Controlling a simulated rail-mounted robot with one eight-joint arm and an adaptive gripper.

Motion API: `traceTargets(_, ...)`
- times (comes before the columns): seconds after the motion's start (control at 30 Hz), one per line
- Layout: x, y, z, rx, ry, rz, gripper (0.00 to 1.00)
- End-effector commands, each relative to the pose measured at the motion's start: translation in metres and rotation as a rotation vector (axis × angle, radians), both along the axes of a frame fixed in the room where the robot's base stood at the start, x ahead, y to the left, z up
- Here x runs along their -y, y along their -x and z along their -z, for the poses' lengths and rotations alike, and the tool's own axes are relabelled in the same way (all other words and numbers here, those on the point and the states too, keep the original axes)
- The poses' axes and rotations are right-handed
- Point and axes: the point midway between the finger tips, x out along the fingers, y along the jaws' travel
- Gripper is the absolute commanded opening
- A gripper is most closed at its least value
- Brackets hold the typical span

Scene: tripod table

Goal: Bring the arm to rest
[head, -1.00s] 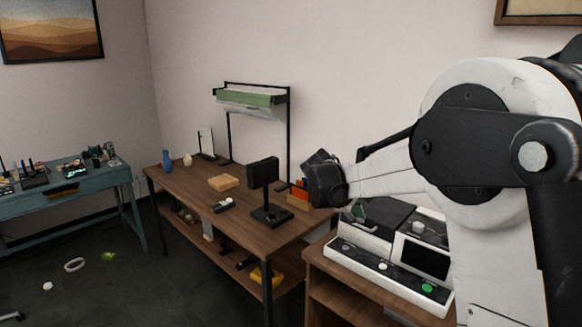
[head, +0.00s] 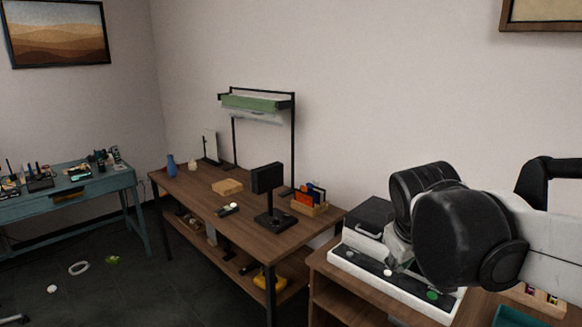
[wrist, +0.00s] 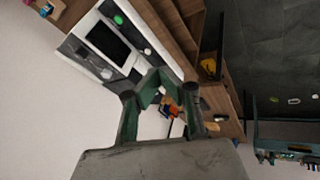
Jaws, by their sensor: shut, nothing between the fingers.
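My gripper (wrist: 158,76) shows in the wrist view, its green fingers closed together at the tips with nothing between them. It is in the air, clear of any surface. In the head view my arm reaches in from the right edge, and its dark wrist hides most of the gripper. The wrist appears in front of a white and black machine (head: 351,262) on a wooden cabinet (head: 330,277). The machine also shows in the wrist view (wrist: 128,68), tilted, beyond the fingers.
A wooden workbench (head: 200,195) left of the cabinet carries a black stand-mounted screen (head: 268,180), a small box (head: 227,187) and an orange-filled organizer (head: 310,205). A teal table (head: 85,190) stands far left. Small items lie on the dark floor between.

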Motion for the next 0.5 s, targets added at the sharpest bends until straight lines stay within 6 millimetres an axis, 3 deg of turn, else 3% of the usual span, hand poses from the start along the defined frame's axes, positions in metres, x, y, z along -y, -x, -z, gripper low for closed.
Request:
traceTargets(0.03,0.0,0.016,0.002,0.016,-0.031,0.023,0.0)
traceTargets(0.2,-0.005,0.06,0.013,0.066,-0.143,0.102,0.0)
traceTargets(0.5,-0.016,0.119,0.039,0.143,-0.324,0.233,0.0)
